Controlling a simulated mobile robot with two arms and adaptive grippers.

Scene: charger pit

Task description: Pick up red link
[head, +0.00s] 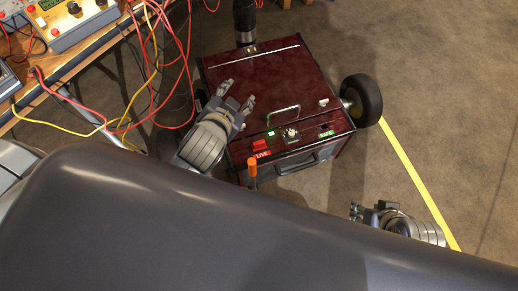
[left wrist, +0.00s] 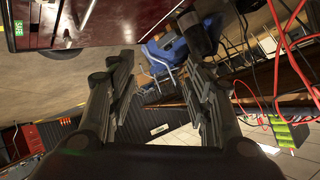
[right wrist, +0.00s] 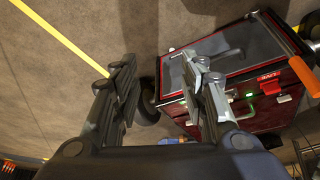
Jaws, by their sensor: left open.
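The red link (head: 260,146) sits on the front edge of the dark red box top, just above the LIVE label. In the right wrist view the red link (right wrist: 303,74) shows at the right, near a green light. My left gripper (head: 237,95) is open and empty over the left part of the box top, behind and left of the link. Its spread fingers show in the left wrist view (left wrist: 158,62), where I cannot make out the link. My right gripper (head: 356,211) is low at the right, apart from the box. Its fingers are open and empty in the right wrist view (right wrist: 160,62).
The box (head: 230,78) has a metal handle (head: 283,114), a knob (head: 291,133) and a SAFE label (head: 326,134). A bench with meters (head: 72,20) and hanging red and yellow cables is at the left. Floor is clear at right.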

